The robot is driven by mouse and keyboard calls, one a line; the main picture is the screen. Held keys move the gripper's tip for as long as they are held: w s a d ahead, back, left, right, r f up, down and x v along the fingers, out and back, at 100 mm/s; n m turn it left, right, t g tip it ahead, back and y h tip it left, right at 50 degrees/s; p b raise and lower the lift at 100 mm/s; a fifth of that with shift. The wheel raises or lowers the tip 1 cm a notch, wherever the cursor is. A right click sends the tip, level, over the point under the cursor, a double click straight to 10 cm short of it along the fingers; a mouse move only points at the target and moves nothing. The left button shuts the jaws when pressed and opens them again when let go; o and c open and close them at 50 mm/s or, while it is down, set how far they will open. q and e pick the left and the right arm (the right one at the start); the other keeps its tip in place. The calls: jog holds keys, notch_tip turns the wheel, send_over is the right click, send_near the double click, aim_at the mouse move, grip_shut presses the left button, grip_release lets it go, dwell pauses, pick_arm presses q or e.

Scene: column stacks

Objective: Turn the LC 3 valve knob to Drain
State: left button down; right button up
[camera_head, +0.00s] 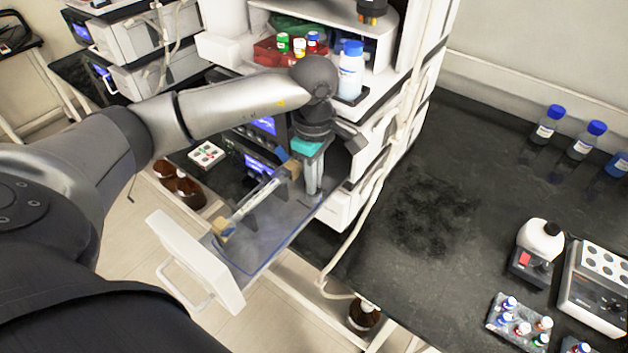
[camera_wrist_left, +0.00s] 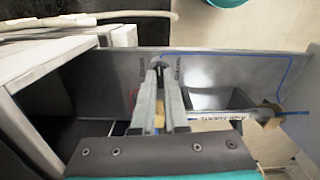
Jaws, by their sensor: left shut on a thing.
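My left gripper (camera_head: 313,186) reaches down at the open drawer on the instrument stack, with its fingers pointing downward. In the left wrist view its two grey fingers (camera_wrist_left: 161,78) are closed on a small dark knob (camera_wrist_left: 158,62) on a grey panel (camera_wrist_left: 105,80). Small labels sit on both sides of the knob, too small to read, so I cannot tell which setting it points to. In the head view the knob is hidden behind the gripper. My right gripper is not in view.
The pulled-out drawer (camera_head: 168,243) has clear walls and a glass column (camera_head: 252,200) lying across it. A red tray (camera_head: 268,50) and a blue-capped bottle (camera_head: 351,75) stand above. Cables hang at the stack's right side. The black bench (camera_head: 425,285) has free room.

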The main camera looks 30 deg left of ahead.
pick_arm(q)
jog(key=n+b, duration=0.1)
jog(key=n, duration=0.3)
jog(key=shift+n, duration=2.1)
jog(key=shift+r, duration=0.1)
jog(key=c, duration=0.9)
grip_release()
jog(key=shift+c, duration=0.2)
notch_tip(320, 180, up, 15)
jog(key=shift+s, duration=0.1)
